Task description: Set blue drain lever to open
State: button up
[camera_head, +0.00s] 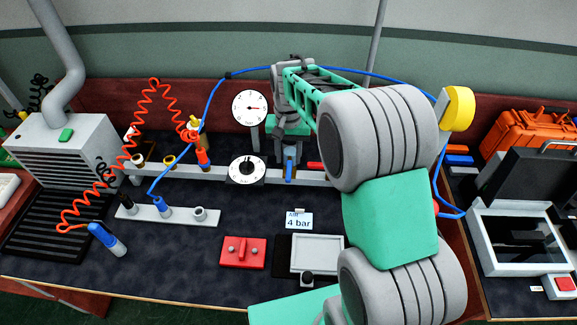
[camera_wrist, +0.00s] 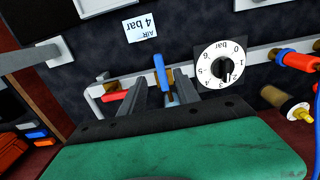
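The blue drain lever (camera_head: 289,172) hangs below my gripper on the white rail at the back of the bench. In the wrist view the blue lever (camera_wrist: 160,71) lies between and just beyond the fingertips, and part of its base is hidden by the gripper. My gripper (camera_head: 290,152) is over the rail with its fingers pointing down. In the wrist view my gripper (camera_wrist: 160,88) has its two fingers apart, one on each side of the lever. I cannot tell whether either finger touches it.
A red lever (camera_wrist: 115,95) is close beside the gripper. A pressure dial with a black knob (camera_head: 247,168) is left of it, and a round gauge (camera_head: 249,106) stands behind. A "4 bar" card (camera_head: 299,221) lies in front. Blue hose (camera_head: 205,112) loops behind my arm.

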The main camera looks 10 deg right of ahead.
aim_at(289, 174)
notch_tip(289, 174, down, 7)
jog(key=shift+p, duration=0.6)
grip_shut()
dwell(1.0)
